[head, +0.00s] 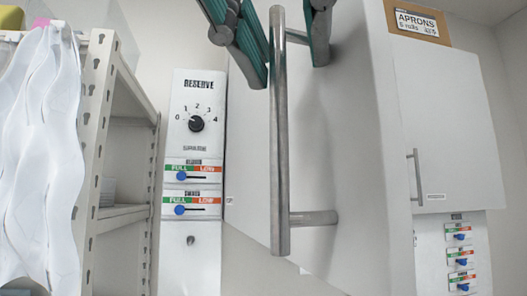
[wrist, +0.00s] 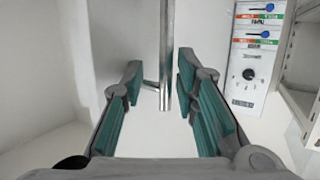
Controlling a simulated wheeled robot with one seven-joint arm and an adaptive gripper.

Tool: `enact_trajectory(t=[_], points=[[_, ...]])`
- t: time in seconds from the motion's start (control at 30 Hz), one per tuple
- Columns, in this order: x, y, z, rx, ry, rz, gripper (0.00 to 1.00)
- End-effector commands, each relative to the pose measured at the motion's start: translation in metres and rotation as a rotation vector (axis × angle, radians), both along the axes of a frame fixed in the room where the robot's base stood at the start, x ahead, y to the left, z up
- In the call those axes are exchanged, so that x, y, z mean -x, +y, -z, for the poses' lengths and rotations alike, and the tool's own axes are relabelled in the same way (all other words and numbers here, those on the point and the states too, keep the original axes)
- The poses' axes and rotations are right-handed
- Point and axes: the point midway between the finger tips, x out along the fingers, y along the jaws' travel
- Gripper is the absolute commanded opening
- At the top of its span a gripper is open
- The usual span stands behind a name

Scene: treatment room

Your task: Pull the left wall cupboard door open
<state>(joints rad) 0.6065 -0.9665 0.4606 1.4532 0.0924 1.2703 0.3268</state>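The left cupboard door (head: 345,150) is a plain white panel filling the middle of the head view. Its long upright metal bar handle (head: 279,150) stands out from it on short posts. My gripper (head: 281,30) is at the handle's upper part in the head view, one green-padded finger on each side of the bar. In the wrist view, the handle (wrist: 167,50) rises between the fingertips of my gripper (wrist: 160,78). The fingers are apart, with visible gaps on both sides of the bar. I cannot tell for certain whether the door is ajar.
A RESERVE dial panel (head: 197,130) hangs left of the handle. Metal shelving (head: 95,130) with white draped sheets (head: 40,150) stands at the far left. Another slider panel (head: 458,255) is low right.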

Motion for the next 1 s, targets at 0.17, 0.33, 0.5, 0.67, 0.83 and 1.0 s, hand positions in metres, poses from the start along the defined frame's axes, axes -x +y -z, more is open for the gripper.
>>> enact_trajectory(t=[0.17,0.33,0.5,0.67,0.83,1.0], points=[[0.008,0.010,-0.004,0.004,-0.010,-0.001,0.29],[0.013,0.020,-0.002,0.003,-0.006,-0.001,0.29],[0.017,0.029,-0.001,0.001,-0.003,-0.001,0.29],[0.022,0.038,0.000,0.000,-0.001,-0.001,0.29],[0.027,0.047,0.000,0.000,0.000,-0.002,0.29],[0.033,0.057,0.000,0.000,0.001,-0.002,0.29]])
